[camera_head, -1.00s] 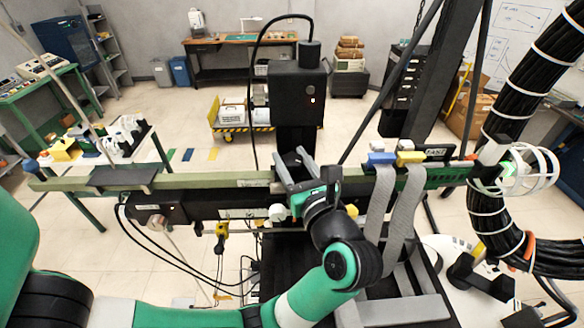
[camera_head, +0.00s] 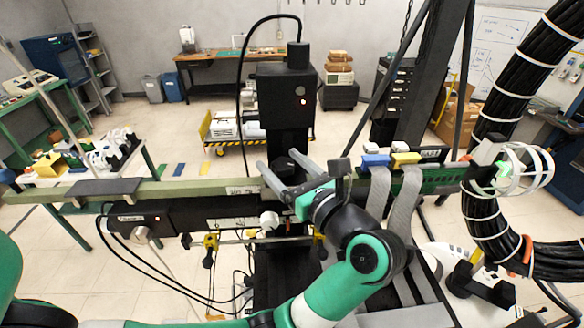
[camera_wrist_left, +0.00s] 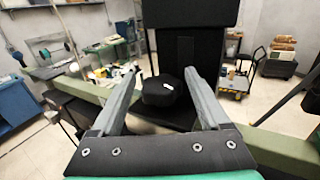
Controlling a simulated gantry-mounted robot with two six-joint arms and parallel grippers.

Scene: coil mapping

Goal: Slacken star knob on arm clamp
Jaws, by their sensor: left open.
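A black knob (camera_wrist_left: 160,92) with a small white mark on top sits in front of a black upright block. I take it for the star knob; its lobes are hard to make out. In the head view the knob (camera_head: 291,163) is a dark shape at the foot of the black column (camera_head: 285,100). My left gripper (camera_head: 276,158) is open, its two grey fingers pointing at the column. In the left wrist view the fingers (camera_wrist_left: 160,70) stand on either side of the knob, with visible gaps. I cannot tell their depth relative to it. My right gripper is not in view.
A long green beam (camera_head: 215,187) runs across the scene. Grey straps (camera_head: 405,200) with blue and yellow blocks hang over it at right. A thick black cable bundle (camera_head: 490,150) and a white wire cage (camera_head: 528,167) stand farther right. Thin black cables hang below the beam.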

